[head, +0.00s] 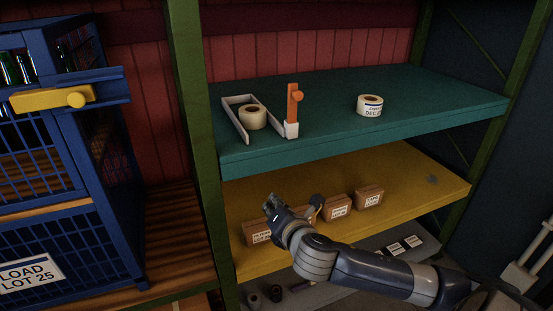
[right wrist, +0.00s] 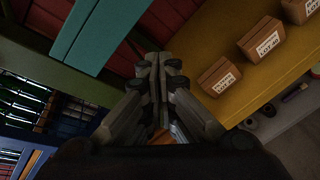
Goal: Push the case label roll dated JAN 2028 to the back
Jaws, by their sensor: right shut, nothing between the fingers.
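Two label rolls stand on the teal upper shelf (head: 300,95). One cream roll (head: 252,117) sits inside a pale U-shaped guide (head: 228,102) at the left; no date on it can be read. The other roll (head: 370,105), further right, has a white label that seems to read DEC, the rest unclear. No roll reading JAN 2028 can be made out. My right gripper (head: 270,206) is shut and empty, in front of the yellow shelf and below the teal shelf's front edge, apart from both rolls. Its shut fingers also show in the right wrist view (right wrist: 160,68). My left gripper is out of view.
An orange upright piece (head: 294,104) stands at the guide's right end. Several labelled brown cartons (head: 368,197) line the yellow shelf (head: 420,185) behind my right arm. A green post (head: 187,110) and blue cage (head: 110,160) flank the left. The teal shelf's right part is clear.

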